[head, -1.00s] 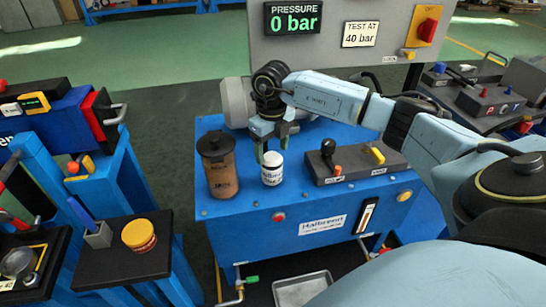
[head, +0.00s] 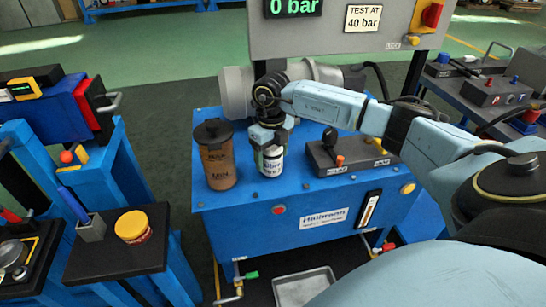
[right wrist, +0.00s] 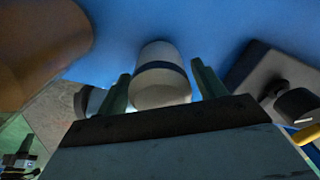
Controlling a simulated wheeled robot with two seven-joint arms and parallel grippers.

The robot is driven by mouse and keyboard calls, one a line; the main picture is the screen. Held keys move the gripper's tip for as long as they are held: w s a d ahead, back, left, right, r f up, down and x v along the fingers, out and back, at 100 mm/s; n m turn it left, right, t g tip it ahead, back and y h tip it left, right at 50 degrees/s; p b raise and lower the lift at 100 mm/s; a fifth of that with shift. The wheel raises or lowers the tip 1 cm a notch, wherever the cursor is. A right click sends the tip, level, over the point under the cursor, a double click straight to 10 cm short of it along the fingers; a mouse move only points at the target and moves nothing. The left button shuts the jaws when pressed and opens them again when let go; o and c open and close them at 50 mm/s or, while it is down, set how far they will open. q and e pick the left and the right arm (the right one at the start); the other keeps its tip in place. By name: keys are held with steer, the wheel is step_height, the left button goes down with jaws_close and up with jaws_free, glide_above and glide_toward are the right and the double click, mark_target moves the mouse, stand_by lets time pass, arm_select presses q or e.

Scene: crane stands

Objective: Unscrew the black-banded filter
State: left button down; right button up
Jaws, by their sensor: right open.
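The white filter (head: 271,164) with dark lettering stands upright on the blue hydraulic unit. In the right wrist view the filter (right wrist: 161,88) shows a dark band around it. My right gripper (head: 270,151) is directly above the filter and pointing down. Its two open fingers (right wrist: 160,88) stand on either side of the filter, with a gap visible on each side in the wrist view. The fingers partly hide the filter's top in the head view. My left gripper is not in view.
A brown reservoir (head: 217,160) with a black cap stands close left of the filter. A dark valve block (head: 343,158) with a lever is close on the right. The blue unit (head: 230,215) has bare top in front. A yellow-lidded jar (head: 133,227) sits on a stand at left.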

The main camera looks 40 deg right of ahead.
steer(key=shift+c, duration=0.3)
steer(key=c, duration=0.8)
steer(key=shift+c, duration=0.2)
steer(key=shift+r, duration=0.1)
steer(key=n, duration=0.4)
steer(key=shift+n, duration=0.6)
